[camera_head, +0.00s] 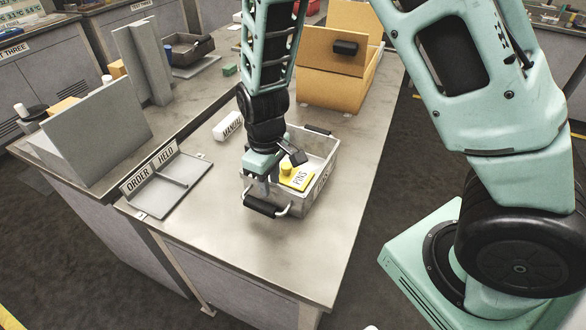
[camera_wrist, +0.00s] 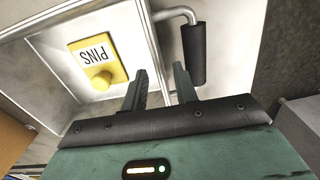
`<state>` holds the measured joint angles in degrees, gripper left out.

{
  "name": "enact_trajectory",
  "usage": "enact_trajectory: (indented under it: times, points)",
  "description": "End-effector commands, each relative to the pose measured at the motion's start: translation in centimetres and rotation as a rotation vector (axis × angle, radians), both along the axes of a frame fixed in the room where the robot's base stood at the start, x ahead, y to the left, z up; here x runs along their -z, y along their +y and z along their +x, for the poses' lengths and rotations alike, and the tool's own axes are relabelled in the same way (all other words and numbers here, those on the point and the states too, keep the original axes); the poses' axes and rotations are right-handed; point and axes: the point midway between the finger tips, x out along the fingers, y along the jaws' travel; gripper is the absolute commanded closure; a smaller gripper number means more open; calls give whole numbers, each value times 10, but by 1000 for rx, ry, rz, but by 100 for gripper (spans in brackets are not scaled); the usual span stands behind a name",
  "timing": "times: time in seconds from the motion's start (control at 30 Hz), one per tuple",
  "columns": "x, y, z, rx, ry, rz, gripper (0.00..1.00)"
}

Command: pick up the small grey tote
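The small grey tote (camera_head: 323,176) stands on the bench near its right edge, with a dark-gripped bar handle (camera_head: 264,207) at its near end. A yellow piece (camera_head: 299,178) marked PINS, with a round knob, lies inside it. The wrist view shows this yellow piece (camera_wrist: 98,62), the tote's pale wall (camera_wrist: 148,40) and the handle's black grip (camera_wrist: 194,54). My gripper (camera_wrist: 162,80) is pointed down at that end, its fingers apart. One finger appears on the inner side of the wall and the other on the handle side. Contact cannot be told.
A white roll (camera_head: 228,126) marked MANUAL lies left of the tote. A low grey tray (camera_head: 170,199) marked ORDER HELD sits at the left edge. An orange bin (camera_head: 324,92) stands behind. The bench front is clear.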

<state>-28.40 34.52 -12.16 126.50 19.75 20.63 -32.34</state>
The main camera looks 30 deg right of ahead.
Motion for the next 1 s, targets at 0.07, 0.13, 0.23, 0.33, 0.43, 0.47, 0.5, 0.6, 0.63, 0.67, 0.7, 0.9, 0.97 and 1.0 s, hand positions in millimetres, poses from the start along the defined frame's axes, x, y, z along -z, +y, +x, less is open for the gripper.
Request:
enact_trajectory:
  times: [0.07, 0.13, 0.23, 0.33, 0.43, 0.47, 0.5, 0.6, 0.63, 0.67, 0.7, 0.9, 0.97, 1.0]
  points:
    - [11, -1, -2, 2, 6, -2, 71]
    - [20, -2, -3, 1, 6, -2, 71]
    - [34, -2, -2, 0, 4, -1, 71]
    - [42, -1, -2, 0, 3, -1, 71]
    - [44, -1, -2, 0, 1, -1, 71]
    - [44, -1, -2, 0, 1, -1, 71]
    - [44, -1, -2, -1, 1, -1, 71]
    - [44, -1, -2, -1, 1, -1, 71]
    - [44, -1, -2, -1, 1, -1, 79]
    - [44, -1, -2, -1, 1, 0, 88]
    - [44, -1, -2, -1, 1, 0, 99]
    - [44, -1, -2, -1, 1, 0, 100]
    - [44, -1, -2, -1, 1, 0, 100]
    - [44, -1, -2, -1, 1, 0, 100]
